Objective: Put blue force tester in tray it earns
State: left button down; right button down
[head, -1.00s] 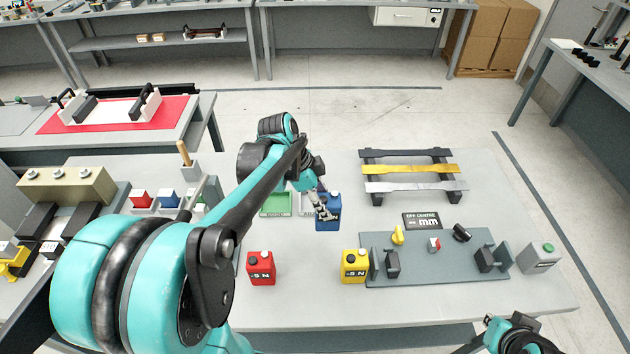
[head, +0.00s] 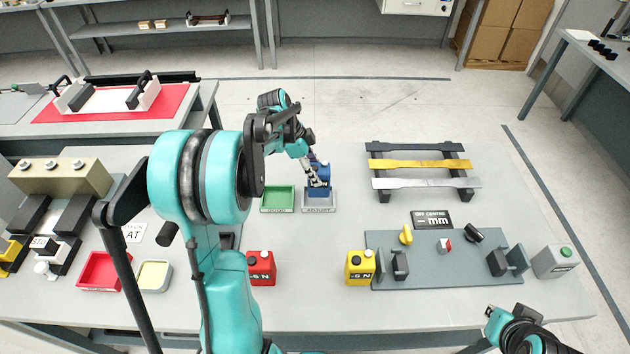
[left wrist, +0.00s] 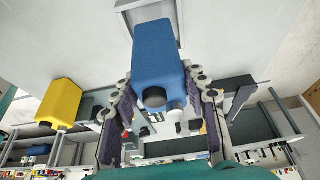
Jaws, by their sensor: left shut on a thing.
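The blue force tester (head: 322,171) is held in my left gripper (head: 316,180), over the grey tray labelled ADJUST (head: 319,208). I cannot tell whether its base touches the tray floor. In the left wrist view, the tester (left wrist: 157,55) sits between the two fingers (left wrist: 158,105), with part of the tray rim (left wrist: 122,5) behind it. The green tray labelled GOOD (head: 278,209) is just left and looks empty. A red tester (head: 262,268) and a yellow tester (head: 360,267) stand nearer. My right gripper (head: 497,320) is at the lower right, its fingers unclear.
A rack with metal strips (head: 420,165) stands to the right. A grey fixture plate (head: 440,272) with knobs and a display (head: 431,220) lies in front of it. My left arm hides part of the table.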

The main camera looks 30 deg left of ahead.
pick_arm(q)
jog(key=shift+f+b, duration=0.55)
jog(key=shift+f, duration=1.35)
jog(key=c, duration=0.8)
grip_release()
jog(key=shift+f, duration=0.1)
